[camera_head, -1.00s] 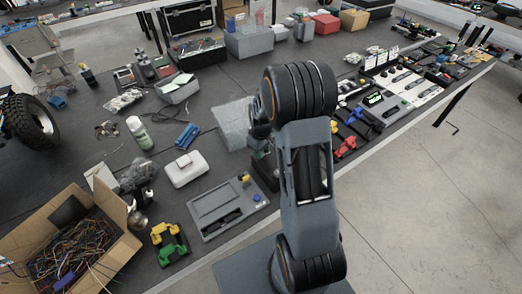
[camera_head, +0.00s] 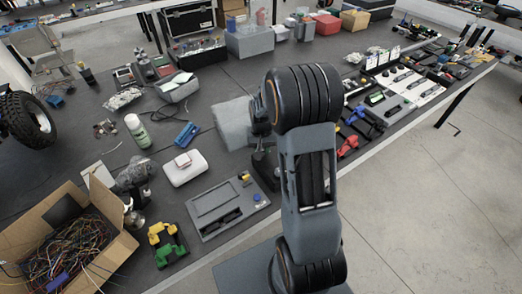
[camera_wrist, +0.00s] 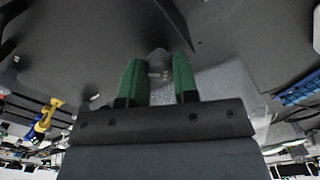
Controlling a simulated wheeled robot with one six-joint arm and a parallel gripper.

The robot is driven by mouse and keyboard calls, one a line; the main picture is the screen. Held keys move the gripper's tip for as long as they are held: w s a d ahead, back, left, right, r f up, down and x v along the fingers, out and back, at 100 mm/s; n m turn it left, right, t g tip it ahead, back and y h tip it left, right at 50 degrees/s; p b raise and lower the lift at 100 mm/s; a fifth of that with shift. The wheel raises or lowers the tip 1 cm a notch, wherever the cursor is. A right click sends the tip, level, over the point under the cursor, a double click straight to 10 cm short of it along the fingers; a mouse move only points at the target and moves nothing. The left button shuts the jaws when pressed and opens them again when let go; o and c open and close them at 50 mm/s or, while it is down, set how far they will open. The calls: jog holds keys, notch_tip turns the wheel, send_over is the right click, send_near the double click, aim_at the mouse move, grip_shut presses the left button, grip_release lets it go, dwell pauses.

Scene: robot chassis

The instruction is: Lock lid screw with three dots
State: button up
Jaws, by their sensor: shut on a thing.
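My gripper (camera_wrist: 158,72) shows in the wrist view with its two green fingers close together, shut on a small grey piece (camera_wrist: 158,62). The piece carries small pale marks that are too small to read as dots, so I cannot tell whether it is the lid screw. A flat grey panel (camera_head: 213,199) with a dark slot, a yellow knob and a blue round part lies on the table left of my arm. No screw with three dots can be made out there.
The dark table (camera_head: 105,127) is crowded. A cardboard box of wires (camera_head: 111,205), yellow and green clamps (camera_head: 166,245), a white case (camera_head: 186,174) and a translucent grey block (camera_head: 233,127) lie around my arm. Red and blue tools line the right edge.

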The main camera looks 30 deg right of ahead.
jog(key=m, duration=0.4)
jog(key=shift+m+b, duration=0.3)
jog(key=shift+b, duration=0.1)
jog(key=m, duration=0.4)
jog(key=shift+m+b, duration=0.3)
jog(key=shift+b, duration=0.05)
jog(key=shift+m, duration=0.3)
jog(key=o, duration=0.9)
notch_tip(320, 180, up, 14)
jog(key=shift+f, duration=0.1)
dwell(0.4)
